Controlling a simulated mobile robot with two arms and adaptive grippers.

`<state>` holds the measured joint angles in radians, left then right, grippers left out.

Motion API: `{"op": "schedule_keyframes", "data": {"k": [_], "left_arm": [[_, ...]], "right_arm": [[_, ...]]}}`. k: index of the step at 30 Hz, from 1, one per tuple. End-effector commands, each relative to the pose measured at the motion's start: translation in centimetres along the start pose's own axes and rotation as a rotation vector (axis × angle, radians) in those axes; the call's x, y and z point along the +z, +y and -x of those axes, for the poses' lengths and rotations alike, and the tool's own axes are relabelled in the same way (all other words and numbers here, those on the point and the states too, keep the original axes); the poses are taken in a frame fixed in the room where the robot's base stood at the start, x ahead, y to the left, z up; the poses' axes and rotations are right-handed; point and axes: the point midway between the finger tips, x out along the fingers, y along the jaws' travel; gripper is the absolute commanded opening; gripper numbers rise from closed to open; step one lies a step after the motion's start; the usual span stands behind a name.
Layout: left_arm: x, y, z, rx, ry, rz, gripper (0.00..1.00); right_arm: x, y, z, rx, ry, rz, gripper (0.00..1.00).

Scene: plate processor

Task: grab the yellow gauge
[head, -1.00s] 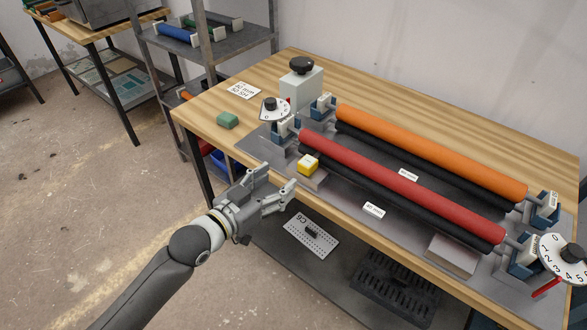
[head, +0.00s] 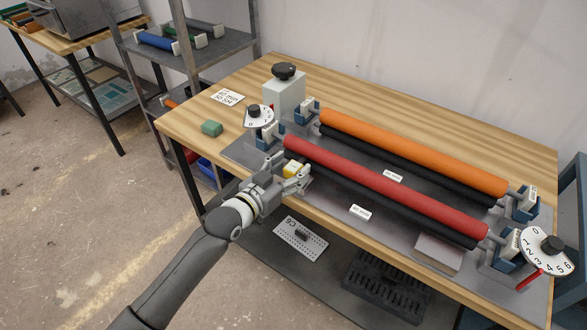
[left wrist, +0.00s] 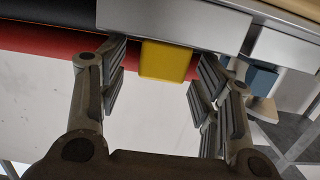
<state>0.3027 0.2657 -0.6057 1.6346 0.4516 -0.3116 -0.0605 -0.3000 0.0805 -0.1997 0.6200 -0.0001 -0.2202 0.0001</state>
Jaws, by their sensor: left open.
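The yellow gauge (head: 293,171) is a small yellow block at the left end of the red roller, near the table's front edge. My left gripper (head: 288,171) is at it in the head view, partly covering it. In the left wrist view the gauge (left wrist: 166,61) shows between the two open fingers of my left gripper (left wrist: 160,85), with a gap on each side. The gauge is beyond or level with the fingertips; I cannot tell how deep it sits between them. My right gripper is not in view.
A red roller (head: 385,185) and an orange roller (head: 415,153) lie across the machine on the wooden table (head: 400,112). Dials stand at left (head: 257,116) and right (head: 545,250). A lower shelf holds a perforated plate (head: 300,239).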

Motion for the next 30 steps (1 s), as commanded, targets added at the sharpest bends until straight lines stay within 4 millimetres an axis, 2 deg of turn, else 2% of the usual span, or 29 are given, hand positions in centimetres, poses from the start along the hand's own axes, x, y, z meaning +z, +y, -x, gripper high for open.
{"op": "schedule_keyframes", "data": {"k": [10,21,23,30], "left_arm": [[0.05,0.02,-0.51,0.000,0.000,-0.001,0.58],[0.06,0.00,-0.49,0.000,-0.001,-0.001,0.10],[0.01,0.00,-0.49,0.000,0.000,-0.001,0.04],[-0.14,0.00,-0.47,0.000,0.001,-0.001,0.04]], "right_arm": [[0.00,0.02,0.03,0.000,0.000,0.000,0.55],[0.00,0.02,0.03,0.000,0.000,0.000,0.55],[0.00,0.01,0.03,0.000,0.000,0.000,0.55],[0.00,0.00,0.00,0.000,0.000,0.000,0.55]]}}
